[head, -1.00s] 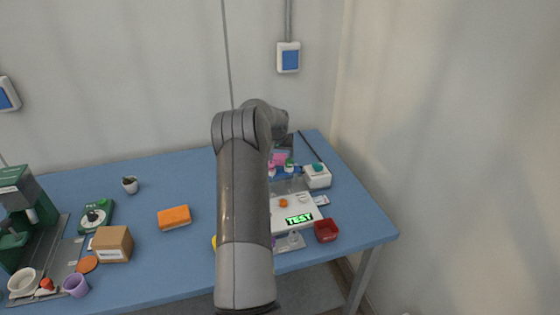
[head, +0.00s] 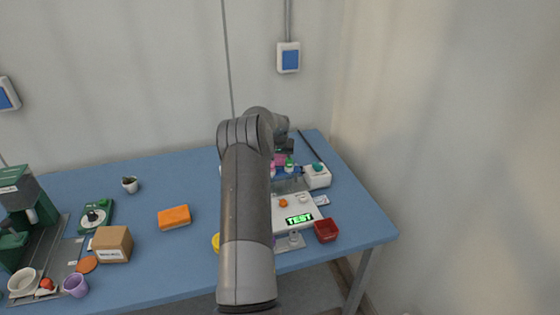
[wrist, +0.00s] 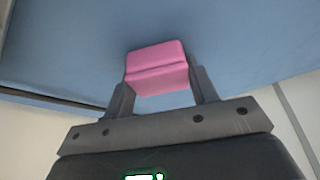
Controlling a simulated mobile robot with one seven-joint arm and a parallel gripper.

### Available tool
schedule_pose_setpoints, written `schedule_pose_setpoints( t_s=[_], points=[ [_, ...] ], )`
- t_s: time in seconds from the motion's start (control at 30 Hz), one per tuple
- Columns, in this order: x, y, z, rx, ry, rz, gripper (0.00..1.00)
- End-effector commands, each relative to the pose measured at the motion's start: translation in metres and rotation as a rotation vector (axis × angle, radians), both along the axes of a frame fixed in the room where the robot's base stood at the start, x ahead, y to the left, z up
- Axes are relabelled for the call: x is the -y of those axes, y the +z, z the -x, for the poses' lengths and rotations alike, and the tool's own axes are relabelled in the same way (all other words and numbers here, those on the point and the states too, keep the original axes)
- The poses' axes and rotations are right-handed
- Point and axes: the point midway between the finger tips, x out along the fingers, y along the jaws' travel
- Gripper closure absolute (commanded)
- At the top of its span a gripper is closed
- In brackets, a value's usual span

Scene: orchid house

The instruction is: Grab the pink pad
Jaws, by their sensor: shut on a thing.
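The pink pad (wrist: 157,66) is a small soft-looking block with a crease across it. In the wrist view it sits between the two fingers of my gripper (wrist: 161,80), which is shut on it. Blue table surface shows behind the pad. In the head view a small part of the pad (head: 280,159) shows at the back right of the table, beside my arm. My arm hides most of the gripper there, and I cannot tell whether the pad touches the table.
Close by on the blue table (head: 160,258) are a white device reading TEST (head: 299,219), a white box with a teal top (head: 317,177) and a red tray (head: 326,230). An orange sponge (head: 174,217) and a cardboard box (head: 111,244) lie left.

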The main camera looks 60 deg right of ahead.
Motion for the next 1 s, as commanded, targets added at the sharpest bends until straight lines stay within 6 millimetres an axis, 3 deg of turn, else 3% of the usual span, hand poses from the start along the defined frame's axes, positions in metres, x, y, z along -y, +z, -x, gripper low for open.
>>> schedule_pose_setpoints(
  t_s=[0.1, 0.47, 0.73, 1.0],
  points=[
    [0.0, 0.0, 0.0, 0.0, 0.0, 0.0, 0.69],
    [0.0, 0.006, 0.0, 0.0, 0.0, 0.001, 0.7],
    [0.001, 0.044, 0.0, 0.001, 0.001, 0.004, 0.7],
    [-0.002, 0.08, 0.065, 0.002, -0.005, 0.001, 0.7]
  ],
)
